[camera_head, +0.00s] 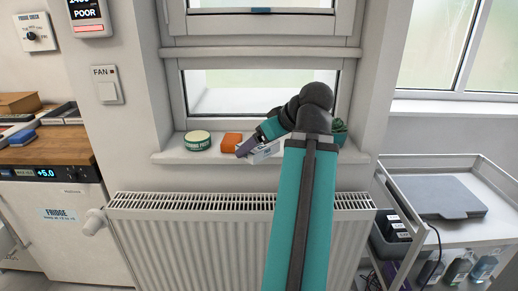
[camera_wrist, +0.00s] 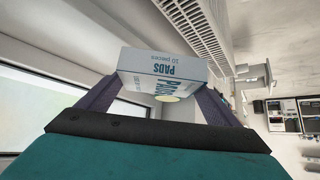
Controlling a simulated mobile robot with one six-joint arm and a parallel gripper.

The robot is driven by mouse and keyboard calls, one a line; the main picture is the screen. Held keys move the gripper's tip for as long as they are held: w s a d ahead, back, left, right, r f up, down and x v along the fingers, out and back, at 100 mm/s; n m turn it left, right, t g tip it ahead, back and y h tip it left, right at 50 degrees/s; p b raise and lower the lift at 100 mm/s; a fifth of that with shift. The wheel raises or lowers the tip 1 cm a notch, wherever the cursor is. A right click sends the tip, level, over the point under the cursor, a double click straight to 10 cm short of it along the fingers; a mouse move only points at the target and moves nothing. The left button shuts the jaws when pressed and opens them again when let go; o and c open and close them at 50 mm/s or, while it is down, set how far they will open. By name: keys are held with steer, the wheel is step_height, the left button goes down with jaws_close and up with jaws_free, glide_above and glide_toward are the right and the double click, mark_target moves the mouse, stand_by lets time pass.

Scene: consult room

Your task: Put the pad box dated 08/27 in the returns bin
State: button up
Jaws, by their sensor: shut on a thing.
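My gripper (camera_head: 257,149) is over the windowsill, its purple fingers shut on a white pad box (camera_head: 265,154). In the wrist view the box (camera_wrist: 165,66) sits between the two fingers (camera_wrist: 158,92), with "PADS" and "10 pieces" printed on it and upside down in the picture. No date is readable on it. I cannot tell whether the box touches the sill or hangs just above it. No bin labelled for returns can be made out.
A round tin (camera_head: 197,140) and an orange block (camera_head: 231,142) stand on the sill (camera_head: 175,156), left of my gripper; a plant (camera_head: 339,128) stands right. A radiator (camera_head: 180,240) is below. The cart (camera_head: 440,160) at right carries a grey flat case (camera_head: 445,197), dark container (camera_head: 388,245) and bottles (camera_head: 484,265).

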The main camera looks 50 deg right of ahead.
steer(key=shift+s, duration=0.55)
steer(key=shift+d, duration=0.2)
steer(key=shift+w+d+p, duration=0.35)
steer(key=shift+d+p, duration=0.2)
steer(key=shift+p, duration=0.6)
steer(key=d+p, duration=0.1)
steer(key=p, duration=0.1)
steer(key=w+d+p, duration=0.1)
steer(key=d+p, duration=0.1)
steer(key=p, duration=0.1)
steer(key=shift+w+d+f+p, duration=0.15)
steer(key=shift+w+d+p, duration=0.1)
steer(key=shift+w+p, duration=0.15)
steer(key=p, duration=0.2)
steer(key=d+p, duration=0.1)
steer(key=p, duration=0.2)
steer(key=shift+w+d, duration=0.25)
steer(key=shift+w, duration=0.15)
steer(key=p, duration=0.2)
steer(key=shift+w+d+f+p, duration=0.1)
steer(key=shift+w+d+p, duration=0.05)
steer(key=shift+d+p, duration=0.25)
